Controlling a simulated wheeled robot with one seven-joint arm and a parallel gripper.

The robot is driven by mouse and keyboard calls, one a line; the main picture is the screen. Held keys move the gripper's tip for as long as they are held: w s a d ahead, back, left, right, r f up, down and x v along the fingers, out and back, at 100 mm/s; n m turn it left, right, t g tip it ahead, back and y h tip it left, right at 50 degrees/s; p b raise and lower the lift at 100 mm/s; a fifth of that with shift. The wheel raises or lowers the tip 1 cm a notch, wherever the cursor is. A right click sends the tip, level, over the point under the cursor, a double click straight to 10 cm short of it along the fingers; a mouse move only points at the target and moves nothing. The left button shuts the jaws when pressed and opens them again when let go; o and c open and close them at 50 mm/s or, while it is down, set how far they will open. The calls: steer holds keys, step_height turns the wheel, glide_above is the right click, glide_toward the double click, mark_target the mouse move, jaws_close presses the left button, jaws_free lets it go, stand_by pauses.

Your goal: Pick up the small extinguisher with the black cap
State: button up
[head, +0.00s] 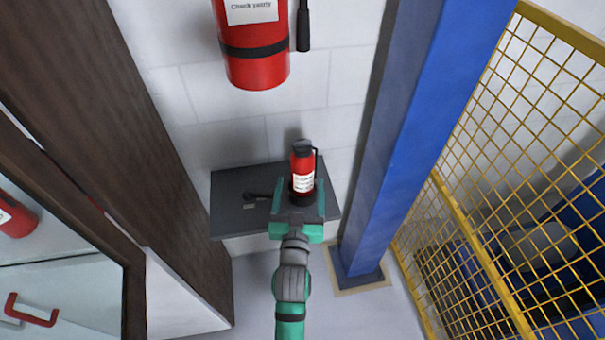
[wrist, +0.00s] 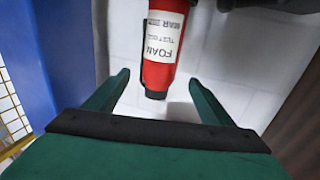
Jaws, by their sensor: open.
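The small extinguisher (head: 303,165) is a red cylinder with a black cap, a black strip down its right side and a white label. It stands upright on a dark grey cabinet top (head: 228,215) against the wall. My gripper (head: 299,186) is open, in front of the extinguisher, its two green fingers to either side of the lower body in the head view. In the wrist view the extinguisher (wrist: 166,55) appears upside down, with its lower end in the picture between the fingertips (wrist: 159,77). The gap in depth is hard to judge.
A larger red extinguisher (head: 257,70) hangs on the white wall above. A small black object (head: 258,196) lies on the cabinet top to the left. A blue column (head: 400,150) and yellow mesh fence (head: 500,160) stand right; dark wood (head: 150,130) stands left.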

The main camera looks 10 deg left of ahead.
mark_target(303, 161)
steer(key=shift+w+a+r, duration=0.1)
steer(key=shift+w+a, duration=0.15)
steer(key=shift+w, duration=1.35)
steer(key=shift+w+a+f, duration=0.1)
steer(key=shift+w+a, duration=0.2)
steer(key=shift+w, duration=1.3)
steer(key=shift+w+a+r, duration=0.1)
steer(key=shift+w+a, duration=0.15)
steer(key=shift+w, duration=1.35)
steer(key=c, duration=1.9)
steer(key=shift+r, duration=0.15)
jaws_close()
steer(key=shift+r, duration=0.1)
